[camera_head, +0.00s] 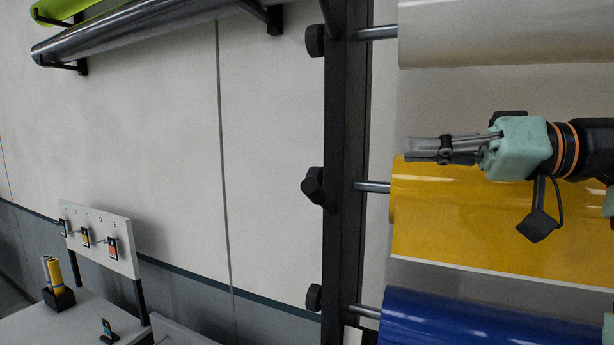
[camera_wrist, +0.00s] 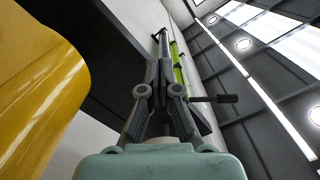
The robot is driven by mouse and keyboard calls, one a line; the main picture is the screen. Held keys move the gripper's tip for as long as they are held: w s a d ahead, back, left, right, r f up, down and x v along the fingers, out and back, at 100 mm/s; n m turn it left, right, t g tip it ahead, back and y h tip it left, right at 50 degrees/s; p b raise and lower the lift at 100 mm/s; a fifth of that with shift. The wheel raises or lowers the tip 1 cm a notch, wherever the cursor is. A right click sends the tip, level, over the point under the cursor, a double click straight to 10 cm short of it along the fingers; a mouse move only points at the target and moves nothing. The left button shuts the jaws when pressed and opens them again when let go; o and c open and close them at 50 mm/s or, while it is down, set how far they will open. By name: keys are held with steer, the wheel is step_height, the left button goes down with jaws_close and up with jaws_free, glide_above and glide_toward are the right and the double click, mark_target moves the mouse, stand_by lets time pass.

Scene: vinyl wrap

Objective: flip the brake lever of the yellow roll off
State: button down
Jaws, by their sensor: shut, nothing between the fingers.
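The yellow roll (camera_head: 470,225) hangs on the rack in the head view, and its curved yellow surface (camera_wrist: 50,90) fills the left of the wrist view. A black knob-like part (camera_head: 313,187) sits on the dark upright at the height of the yellow roll's rod; I cannot tell which way a lever on it is set. My gripper (camera_head: 408,151) is shut and empty, in front of the yellow roll's upper edge, pointing left toward the upright. In the wrist view, a thin dark lever-like part (camera_wrist: 222,98) sticks out right beside the shut fingers (camera_wrist: 158,72).
The dark upright (camera_head: 346,120) stands left of the rolls. A white roll (camera_head: 500,35) is above and a blue roll (camera_head: 480,322) below the yellow one, each with a similar black knob. The wall left of the upright is largely clear below the wall-mounted rolls (camera_head: 150,28).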

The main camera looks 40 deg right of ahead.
steer(key=p, duration=0.3)
glide_above(320, 200)
steer(key=d, duration=0.4)
steer(key=shift+s+d+f, duration=0.1)
steer(key=shift+s+f, duration=0.1)
steer(key=shift+s, duration=0.2)
steer(key=f, duration=0.1)
steer(key=a+f, duration=0.2)
steer(key=shift+s+a+f, duration=0.1)
steer(key=shift+s+f, duration=0.05)
steer(key=shift+s, duration=0.15)
steer(key=shift+f+b, duration=0.1)
steer(key=shift+b, duration=0.25)
